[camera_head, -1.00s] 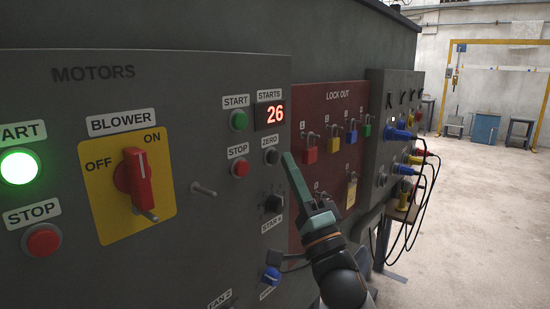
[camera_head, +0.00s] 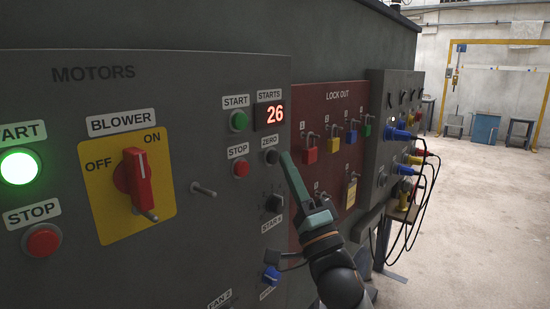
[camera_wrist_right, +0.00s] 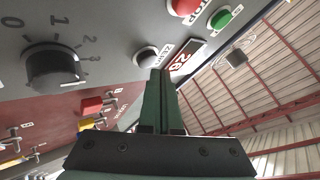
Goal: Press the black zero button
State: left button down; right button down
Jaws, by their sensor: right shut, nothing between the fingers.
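The black zero button (camera_head: 272,156) sits on the grey motors panel, below the red "26" starts display (camera_head: 270,115) and right of the red stop button (camera_head: 241,169). My right gripper (camera_head: 284,158) is shut and empty, its fingertips right beside the zero button. I cannot tell whether they touch it. In the right wrist view the zero button (camera_wrist_right: 146,56) shows just beyond and left of the closed fingertips (camera_wrist_right: 158,74). My left gripper is not in view.
A green start button (camera_head: 239,121) is above the stop button. A black knob (camera_head: 273,203) lies below the zero button. A metal peg (camera_head: 203,189) sticks out to the left. The red lock-out board (camera_head: 328,120) with several padlocks is to the right.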

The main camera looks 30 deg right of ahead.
jog(key=shift+w+a, duration=0.1)
jog(key=shift+w, duration=0.1)
jog(key=shift+w+a, duration=0.15)
jog(key=shift+w, duration=0.25)
dwell(0.7)
jog(key=shift+s, duration=0.15)
dwell(0.3)
jog(key=shift+s+d, duration=0.35)
jog(key=shift+s, duration=0.3)
jog(key=s, duration=0.1)
jog(key=s+d, duration=0.1)
jog(key=s, duration=0.1)
jog(key=s+d+p, duration=0.1)
jog(key=shift+s, duration=0.3)
dwell(0.7)
